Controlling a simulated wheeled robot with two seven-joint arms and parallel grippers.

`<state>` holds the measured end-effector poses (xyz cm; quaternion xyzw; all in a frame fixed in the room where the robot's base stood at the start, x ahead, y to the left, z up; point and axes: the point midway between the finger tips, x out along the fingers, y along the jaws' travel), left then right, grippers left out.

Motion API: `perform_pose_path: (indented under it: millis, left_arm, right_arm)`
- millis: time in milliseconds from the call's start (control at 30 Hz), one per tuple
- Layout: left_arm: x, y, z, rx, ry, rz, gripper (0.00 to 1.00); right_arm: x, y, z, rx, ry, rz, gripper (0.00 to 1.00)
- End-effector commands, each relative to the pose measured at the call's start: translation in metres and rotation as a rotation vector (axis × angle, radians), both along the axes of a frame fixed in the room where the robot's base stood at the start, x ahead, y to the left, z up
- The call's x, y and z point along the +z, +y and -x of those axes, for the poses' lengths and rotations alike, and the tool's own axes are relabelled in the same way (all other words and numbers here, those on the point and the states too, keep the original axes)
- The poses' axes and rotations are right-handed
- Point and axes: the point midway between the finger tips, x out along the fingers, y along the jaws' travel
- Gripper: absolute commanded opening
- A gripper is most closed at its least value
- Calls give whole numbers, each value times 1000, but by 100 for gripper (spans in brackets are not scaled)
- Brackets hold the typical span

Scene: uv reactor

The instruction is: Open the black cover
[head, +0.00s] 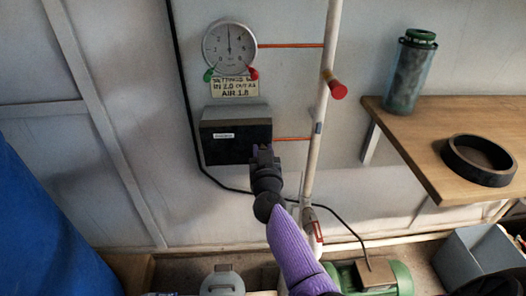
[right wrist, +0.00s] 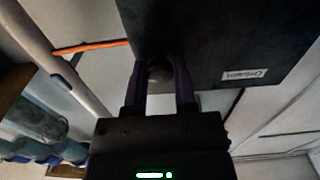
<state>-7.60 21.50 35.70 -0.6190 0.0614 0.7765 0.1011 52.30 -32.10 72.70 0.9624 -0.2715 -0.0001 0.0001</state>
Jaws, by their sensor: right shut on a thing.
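The black cover (head: 232,143) is the dark front of a grey box (head: 235,114) on the wall, under a round gauge. It carries a small white label and seems to lie against the box front. I cannot tell if there is a gap. My right gripper (head: 264,152) is at the cover's lower right corner. In the right wrist view its two fingers (right wrist: 160,80) are shut on a round dark knob (right wrist: 159,71) at the edge of the cover (right wrist: 215,35). In the head view the gripper hides the knob. My left gripper is not in view.
A pale vertical pipe (head: 320,130) with a red knob (head: 337,90) stands right of the box, joined by orange tubes. A gauge (head: 230,48) hangs above. A wooden shelf (head: 420,150) with a black ring is at right; a blue barrel (head: 45,230) is at left.

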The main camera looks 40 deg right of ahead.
Motion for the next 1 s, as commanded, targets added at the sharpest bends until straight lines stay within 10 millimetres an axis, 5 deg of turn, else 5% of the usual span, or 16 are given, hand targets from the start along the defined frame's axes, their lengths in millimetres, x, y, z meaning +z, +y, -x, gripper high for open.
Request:
perform_pose_path:
  millis: [1000]
  left_arm:
    - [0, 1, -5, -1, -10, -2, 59]
  right_arm:
    - [0, 3, 2, -54, 2, -1, 0]
